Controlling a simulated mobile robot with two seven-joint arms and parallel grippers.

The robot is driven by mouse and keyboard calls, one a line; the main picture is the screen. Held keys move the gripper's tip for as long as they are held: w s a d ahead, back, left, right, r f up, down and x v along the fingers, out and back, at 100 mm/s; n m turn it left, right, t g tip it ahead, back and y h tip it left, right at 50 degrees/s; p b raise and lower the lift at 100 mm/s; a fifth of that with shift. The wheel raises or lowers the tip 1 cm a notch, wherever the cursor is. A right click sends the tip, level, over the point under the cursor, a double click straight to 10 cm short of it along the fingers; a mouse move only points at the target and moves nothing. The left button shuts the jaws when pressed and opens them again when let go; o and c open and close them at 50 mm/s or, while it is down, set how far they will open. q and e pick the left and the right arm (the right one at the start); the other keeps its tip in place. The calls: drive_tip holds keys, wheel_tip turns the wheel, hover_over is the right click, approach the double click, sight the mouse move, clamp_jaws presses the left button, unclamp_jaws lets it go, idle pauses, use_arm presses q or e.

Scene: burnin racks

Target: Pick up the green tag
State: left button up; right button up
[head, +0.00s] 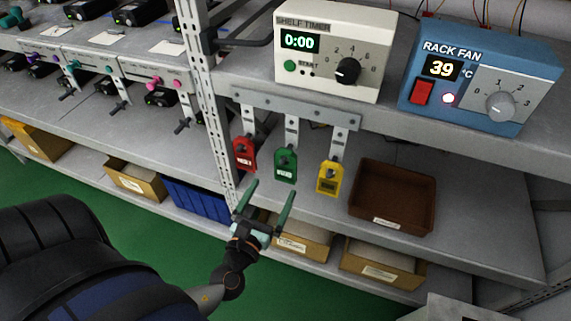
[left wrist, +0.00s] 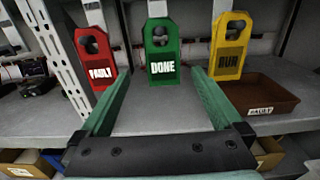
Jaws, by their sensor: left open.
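The green tag (head: 286,166) hangs from a hook on a grey rail, between a red tag (head: 245,154) and a yellow tag (head: 329,177). In the left wrist view the green tag (left wrist: 162,52) reads DONE and has a hole near its top. It hangs upright ahead of the fingers, in line with the gap between them. My left gripper (head: 268,205) is open and empty, in front of and below the green tag, apart from it. Its two green fingers also show in the left wrist view (left wrist: 155,100). My right gripper is not in view.
The red tag (left wrist: 93,58) and yellow tag (left wrist: 230,46) hang close on either side. A brown tray (head: 393,197) sits on the shelf to the right. A white shelf timer (head: 325,50) and blue rack fan box (head: 481,75) stand above. A perforated upright (head: 208,95) is at left.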

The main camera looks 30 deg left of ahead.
sight(284, 171)
use_arm(q)
drive_tip(key=shift+p+x, duration=0.8)
drive_tip(key=shift+x, duration=3.6)
drive_tip(key=shift+d, duration=0.15)
drive_tip(key=shift+c, duration=0.4)
drive_tip(key=c, duration=1.3)
